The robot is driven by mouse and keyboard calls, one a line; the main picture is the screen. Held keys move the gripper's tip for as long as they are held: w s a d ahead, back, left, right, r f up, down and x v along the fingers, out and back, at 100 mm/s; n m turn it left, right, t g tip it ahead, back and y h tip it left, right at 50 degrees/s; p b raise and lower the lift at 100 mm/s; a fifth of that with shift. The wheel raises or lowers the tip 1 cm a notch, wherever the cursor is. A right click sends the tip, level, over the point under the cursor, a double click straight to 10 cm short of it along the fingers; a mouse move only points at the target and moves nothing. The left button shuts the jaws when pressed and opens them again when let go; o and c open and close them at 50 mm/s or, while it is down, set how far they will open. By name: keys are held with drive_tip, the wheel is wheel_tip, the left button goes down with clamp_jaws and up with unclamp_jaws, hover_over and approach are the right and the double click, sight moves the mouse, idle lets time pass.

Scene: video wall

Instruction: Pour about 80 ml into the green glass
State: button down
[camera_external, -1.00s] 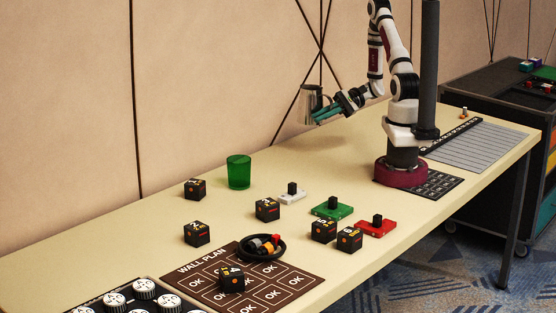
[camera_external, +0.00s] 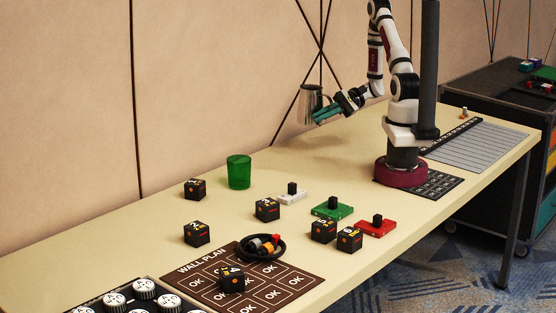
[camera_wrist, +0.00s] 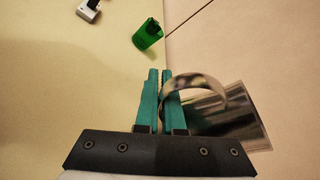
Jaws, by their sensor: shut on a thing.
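The green glass (camera_external: 239,172) stands upright on the table near the wall, left of my arm. It also shows at the top of the wrist view (camera_wrist: 147,35). A shiny metal jug (camera_external: 311,103) is held in the air by my gripper (camera_external: 328,113), above the table's wall side and to the right of the glass. In the wrist view, the teal fingers of my gripper (camera_wrist: 162,80) are shut on the handle of the jug (camera_wrist: 222,118). The jug looks roughly upright in the external view. Its contents are hidden.
Several black numbered cubes (camera_external: 267,209) stand in front of the glass. White (camera_external: 291,197), green (camera_external: 331,210) and red (camera_external: 376,227) blocks with black knobs lie to the right. A black dish (camera_external: 262,249) sits by the brown wall plan mat (camera_external: 300,281). The table between jug and glass is clear.

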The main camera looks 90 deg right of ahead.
drive_tip(key=w+a+n+g+y, duration=0.2)
drive_tip(key=w+a, duration=1.3)
drive_tip(key=a, duration=0.2)
drive_tip(key=a+f+m+t+h, duration=0.1)
drive_tip(key=a, duration=0.8)
drive_tip(key=a+f+m+t+h, duration=0.1)
drive_tip(key=a+f, duration=0.1)
drive_tip(key=a, duration=0.7)
drive_tip(key=shift+s+f, duration=0.25)
drive_tip(key=shift+s, duration=0.2)
drive_tip(key=shift+w, duration=0.1)
drive_tip(key=w+d+r+m+g+y, duration=0.3)
drive_tip(key=w+d+r+m, duration=0.1)
drive_tip(key=m, duration=0.5)
drive_tip(key=shift+d+r+g+y, duration=0.3)
drive_tip(key=shift+d+r, duration=0.25)
drive_tip(key=shift+r, duration=0.65)
